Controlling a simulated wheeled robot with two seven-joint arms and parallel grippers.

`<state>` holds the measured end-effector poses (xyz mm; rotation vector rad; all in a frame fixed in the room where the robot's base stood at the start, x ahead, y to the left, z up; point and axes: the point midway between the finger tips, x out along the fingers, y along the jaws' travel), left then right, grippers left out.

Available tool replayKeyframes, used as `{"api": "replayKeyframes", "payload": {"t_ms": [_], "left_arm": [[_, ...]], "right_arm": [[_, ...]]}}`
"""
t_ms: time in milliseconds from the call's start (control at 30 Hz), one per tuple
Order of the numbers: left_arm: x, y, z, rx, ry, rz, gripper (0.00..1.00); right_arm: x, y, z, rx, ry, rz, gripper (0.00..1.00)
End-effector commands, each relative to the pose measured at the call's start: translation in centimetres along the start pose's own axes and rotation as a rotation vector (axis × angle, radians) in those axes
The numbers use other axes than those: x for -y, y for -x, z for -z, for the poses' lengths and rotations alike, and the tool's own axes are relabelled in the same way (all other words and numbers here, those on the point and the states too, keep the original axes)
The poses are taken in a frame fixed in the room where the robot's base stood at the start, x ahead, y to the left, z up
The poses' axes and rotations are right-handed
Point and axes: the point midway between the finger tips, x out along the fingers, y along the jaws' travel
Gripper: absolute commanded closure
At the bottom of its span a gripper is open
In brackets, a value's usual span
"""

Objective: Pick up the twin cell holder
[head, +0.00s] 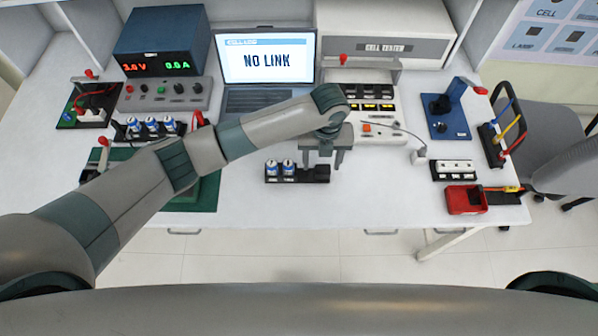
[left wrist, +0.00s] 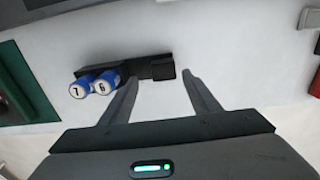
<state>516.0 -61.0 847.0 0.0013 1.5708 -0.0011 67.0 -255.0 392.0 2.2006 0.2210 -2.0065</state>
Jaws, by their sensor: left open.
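The twin cell holder (head: 312,174) is a small black tray on the white bench, with two blue-and-white cells (head: 281,168) upright in its left part. Its right part is a bare black block. The left wrist view shows the holder (left wrist: 160,68) too, with the cells (left wrist: 95,83) marked 7 and 6 on the left. My left gripper (head: 323,165) is open above the holder's right end, pointing down. In the left wrist view its fingertips (left wrist: 160,78) appear apart, one on each side of the holder's bare end. I cannot tell whether they touch it. My right gripper is not in view.
A laptop (head: 265,60) reading NO LINK and a cell tester (head: 380,48) stand behind. A longer rack of cells (head: 150,128) and a green mat (head: 200,195) lie left. A red tray (head: 465,199) and a white-topped block (head: 454,169) lie right. Bench in front is clear.

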Motion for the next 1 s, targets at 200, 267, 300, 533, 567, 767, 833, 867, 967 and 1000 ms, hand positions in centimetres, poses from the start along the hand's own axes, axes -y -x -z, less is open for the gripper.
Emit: {"api": "replayKeyframes", "payload": {"t_ms": [200, 267, 300, 533, 567, 767, 833, 867, 967, 1000], "left_arm": [[0.5, -1.5, -0.2, -0.003, 0.001, -0.001, 0.44], [0.7, -2.1, -0.2, -0.003, 0.002, 0.0, 0.44], [0.7, -2.5, -0.3, -0.003, 0.001, -0.001, 0.44], [0.7, -4.7, -0.3, -0.001, -0.001, 0.0, 0.44], [0.7, -4.7, -0.3, -0.001, -0.001, 0.0, 0.44], [0.7, -4.8, -0.3, 0.0, -0.001, 0.0, 0.44], [0.7, -4.8, -0.3, 0.0, -0.001, 0.0, 0.44], [0.7, -4.8, -0.3, 0.0, -0.001, 0.0, 0.44], [0.7, -4.8, -0.3, 0.0, -0.001, 0.0, 0.44], [0.7, -4.8, -0.4, 0.0, -0.001, 0.0, 0.44]], "right_arm": [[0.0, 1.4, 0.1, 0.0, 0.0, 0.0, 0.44], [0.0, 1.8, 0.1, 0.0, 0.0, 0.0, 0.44], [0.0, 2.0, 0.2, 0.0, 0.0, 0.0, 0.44], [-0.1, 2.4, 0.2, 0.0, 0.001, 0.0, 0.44], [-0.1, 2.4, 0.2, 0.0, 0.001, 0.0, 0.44], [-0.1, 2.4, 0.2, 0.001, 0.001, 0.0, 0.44], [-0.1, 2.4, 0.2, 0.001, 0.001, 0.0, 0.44], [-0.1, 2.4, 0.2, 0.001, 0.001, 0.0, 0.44], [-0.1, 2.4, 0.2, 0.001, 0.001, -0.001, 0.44], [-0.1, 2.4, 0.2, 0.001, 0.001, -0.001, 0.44]]}}
